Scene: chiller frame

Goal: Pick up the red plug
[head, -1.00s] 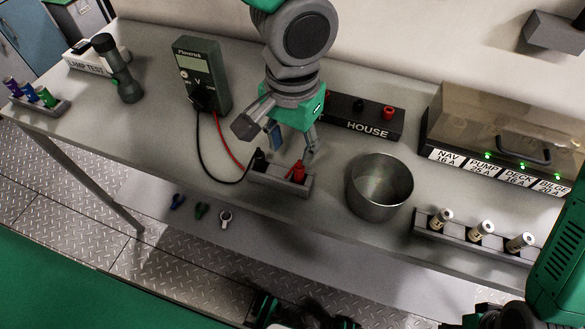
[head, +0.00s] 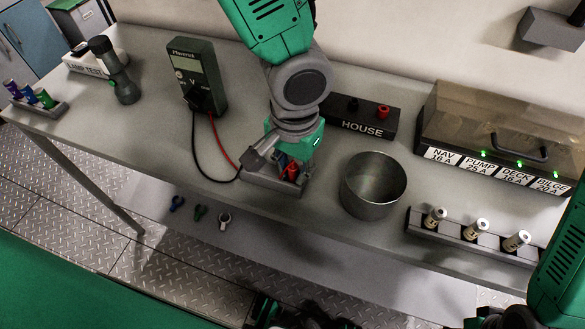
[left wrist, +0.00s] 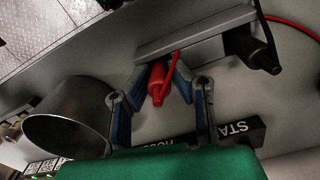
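The red plug (head: 292,172) stands in a small grey holder (head: 262,187) near the front edge of the bench. It also shows in the left wrist view (left wrist: 157,84), with its red lead beside it. My left gripper (head: 284,165) is down at the holder. In the left wrist view its two blue-padded fingers (left wrist: 160,72) are apart, one on each side of the red plug. Whether either finger touches the plug is hard to tell. A black plug (left wrist: 242,45) sits in the same holder. My right gripper's fingers do not show.
A meter (head: 197,75) with black and red leads stands behind left. A metal pot (head: 373,186) is close on the right. The HOUSE block (head: 362,118) with its red and black sockets lies behind. A fuse rack (head: 470,232) is farther right.

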